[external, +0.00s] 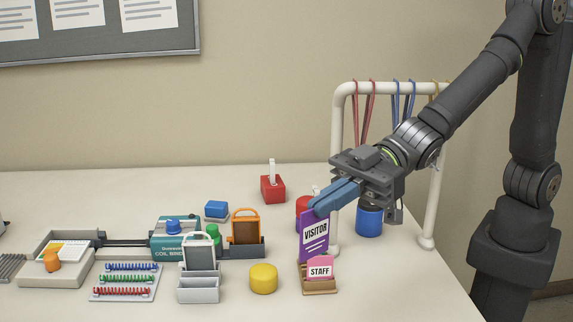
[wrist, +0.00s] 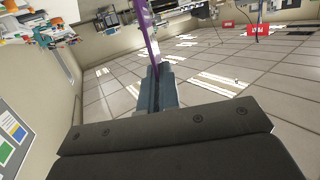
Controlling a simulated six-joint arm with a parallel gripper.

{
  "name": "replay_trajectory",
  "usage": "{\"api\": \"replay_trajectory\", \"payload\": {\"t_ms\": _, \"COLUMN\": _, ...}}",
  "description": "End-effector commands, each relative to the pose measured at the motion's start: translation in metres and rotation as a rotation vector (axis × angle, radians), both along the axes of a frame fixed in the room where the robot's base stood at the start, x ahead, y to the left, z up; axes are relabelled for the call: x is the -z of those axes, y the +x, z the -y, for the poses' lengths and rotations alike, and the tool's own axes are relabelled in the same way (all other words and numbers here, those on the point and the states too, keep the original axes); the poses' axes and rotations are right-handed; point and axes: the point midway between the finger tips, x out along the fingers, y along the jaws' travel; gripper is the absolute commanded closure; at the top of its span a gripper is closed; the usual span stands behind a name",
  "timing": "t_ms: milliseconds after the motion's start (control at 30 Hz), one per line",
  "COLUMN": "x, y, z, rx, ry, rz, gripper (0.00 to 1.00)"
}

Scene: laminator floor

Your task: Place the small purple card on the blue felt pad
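A small purple card marked VISITOR (external: 314,239) is held tilted by its upper end between the blue fingers of my gripper (external: 335,199). In the wrist view the purple card (wrist: 149,35) rises edge-on from my closed gripper (wrist: 158,84). The card's lower end is just behind a pink STAFF card (external: 320,267) in a tan holder (external: 320,289); I cannot tell whether it touches the holder. No flat blue felt pad is clearly recognisable. A short blue cylinder (external: 369,222) stands behind and right of the card, its top partly hidden by my gripper.
A yellow cylinder (external: 263,279) stands left of the holder, and a red one (external: 304,212) behind the card. A white pipe rack (external: 432,215) with hanging lanyards rises behind my gripper. A teal coil binder (external: 172,243) and small frames crowd the left. The front right table is clear.

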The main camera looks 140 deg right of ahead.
Motion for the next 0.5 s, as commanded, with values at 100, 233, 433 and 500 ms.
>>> {"api": "replay_trajectory", "payload": {"t_ms": 100, "x": -0.013, "y": 0.007, "z": 0.010, "rx": -0.028, "ry": -0.004, "rz": 0.001, "gripper": 1.00}}
{"api": "replay_trajectory", "payload": {"t_ms": 233, "x": -0.027, "y": 0.014, "z": 0.021, "rx": -0.057, "ry": -0.003, "rz": 0.001, "gripper": 1.00}}
{"api": "replay_trajectory", "payload": {"t_ms": 433, "x": -0.053, "y": 0.022, "z": 0.046, "rx": -0.089, "ry": -0.005, "rz": 0.003, "gripper": 1.00}}
{"api": "replay_trajectory", "payload": {"t_ms": 500, "x": -0.063, "y": 0.024, "z": 0.058, "rx": -0.094, "ry": -0.005, "rz": 0.002, "gripper": 1.00}}
